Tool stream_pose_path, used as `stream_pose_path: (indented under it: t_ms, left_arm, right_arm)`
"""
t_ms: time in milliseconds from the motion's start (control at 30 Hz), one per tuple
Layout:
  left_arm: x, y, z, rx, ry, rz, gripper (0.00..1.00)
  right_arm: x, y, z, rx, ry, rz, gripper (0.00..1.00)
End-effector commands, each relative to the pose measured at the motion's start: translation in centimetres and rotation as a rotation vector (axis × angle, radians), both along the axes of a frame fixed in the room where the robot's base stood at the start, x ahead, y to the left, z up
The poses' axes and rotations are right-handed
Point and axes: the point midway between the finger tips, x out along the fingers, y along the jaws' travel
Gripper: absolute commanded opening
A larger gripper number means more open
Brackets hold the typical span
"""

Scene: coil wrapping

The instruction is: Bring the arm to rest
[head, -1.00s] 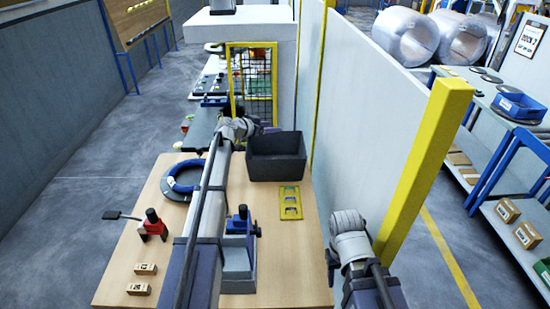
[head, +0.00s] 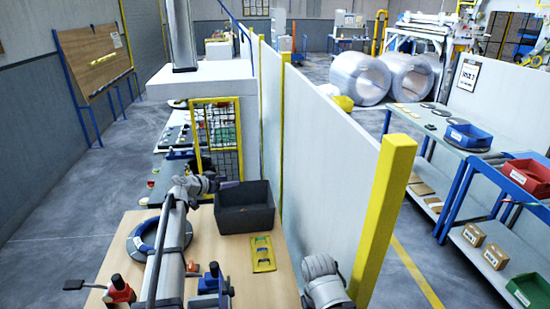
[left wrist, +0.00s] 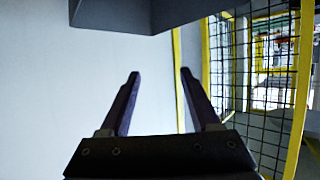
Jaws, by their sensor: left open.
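My left arm rises over the wooden table (head: 115,245) from the bottom of the head view. Its left gripper (head: 230,184) is beside the back edge of the dark grey bin (head: 245,212), pointing right. In the left wrist view the two dark fingers of this gripper (left wrist: 160,74) stand apart with nothing between them. The bin's grey underside or wall (left wrist: 165,14) shows above them there. Part of my right arm is at the bottom of the head view; its gripper is out of frame.
On the table are a blue-and-black coil (head: 147,238), a yellow plate (head: 263,254), a red device (head: 120,291) and a blue clamp (head: 210,282). A white partition (head: 325,165) with a yellow post (head: 385,215) stands right. A yellow mesh guard (head: 216,135) is behind.

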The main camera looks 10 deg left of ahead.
Motion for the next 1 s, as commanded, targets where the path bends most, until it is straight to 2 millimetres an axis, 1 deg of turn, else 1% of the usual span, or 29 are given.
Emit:
stream_pose_path:
  t_ms: [67,167,200,267,300,367,400,467,500,533,567,600,667,700,800,900,1000]
  left_arm:
    - [-1.1,-2.1,-0.6,0.001,0.034,-0.025,0.63]
    - [-3.8,-6.7,-2.1,0.006,0.126,-0.079,0.63]
    - [-5.3,-8.8,-3.0,0.012,0.175,-0.101,0.63]
    - [-7.9,-12.0,-4.3,0.027,0.259,-0.135,0.63]
    - [-9.7,-13.9,-5.2,0.037,0.318,-0.153,0.63]
    - [-12.6,-16.6,-6.6,0.064,0.407,-0.171,0.63]
    - [-14.7,-18.2,-7.4,0.083,0.468,-0.180,0.63]
    - [-18.1,-20.3,-8.7,0.119,0.564,-0.185,0.63]
    - [-20.4,-21.6,-9.6,0.149,0.626,-0.182,0.63]
    - [-22.3,-22.4,-10.2,0.174,0.674,-0.177,0.63]
    - [-24.2,-23.1,-10.7,0.199,0.721,-0.167,0.63]
    - [-26.7,-23.8,-11.4,0.238,0.782,-0.148,0.63]
    - [-30.3,-24.4,-12.2,0.300,0.864,-0.109,0.63]
    - [-32.6,-24.6,-12.7,0.342,0.913,-0.076,0.63]
    - [-37.4,-24.3,-13.3,0.442,1.003,0.017,0.63]
    - [-40.7,-23.7,-13.4,0.518,1.054,0.110,0.63]
    - [-42.4,-23.1,-13.3,0.565,1.076,0.174,0.63]
  right_arm:
    - [0.0,0.0,0.0,0.000,0.000,0.000,0.50]
    - [0.0,0.0,0.0,0.000,0.000,0.000,0.50]
    - [0.0,0.0,0.0,0.000,0.000,0.000,0.50]
    - [0.0,0.0,0.0,0.000,0.000,0.000,0.50]
    - [0.0,0.0,0.0,0.000,0.000,0.000,0.50]
    - [0.0,0.0,0.0,0.000,0.000,0.000,0.50]
    - [0.0,0.0,0.0,0.000,0.000,0.000,0.50]
    - [0.0,0.0,0.0,0.000,0.000,0.000,0.50]
    - [0.0,0.0,0.0,0.000,0.000,0.000,0.50]
    - [0.0,0.0,0.0,0.000,0.000,0.000,0.50]
    - [0.0,0.0,0.0,0.000,0.000,0.000,0.50]
    - [0.0,0.0,0.0,0.000,0.000,0.000,0.50]
    - [0.0,0.0,0.0,0.000,0.000,0.000,0.50]
    - [0.0,0.0,0.0,0.000,0.000,0.000,0.50]
    - [0.0,0.0,0.0,0.000,0.000,0.000,0.50]
    - [0.0,0.0,0.0,0.000,0.000,0.000,0.50]
    - [0.0,0.0,0.0,0.000,0.000,0.000,0.50]
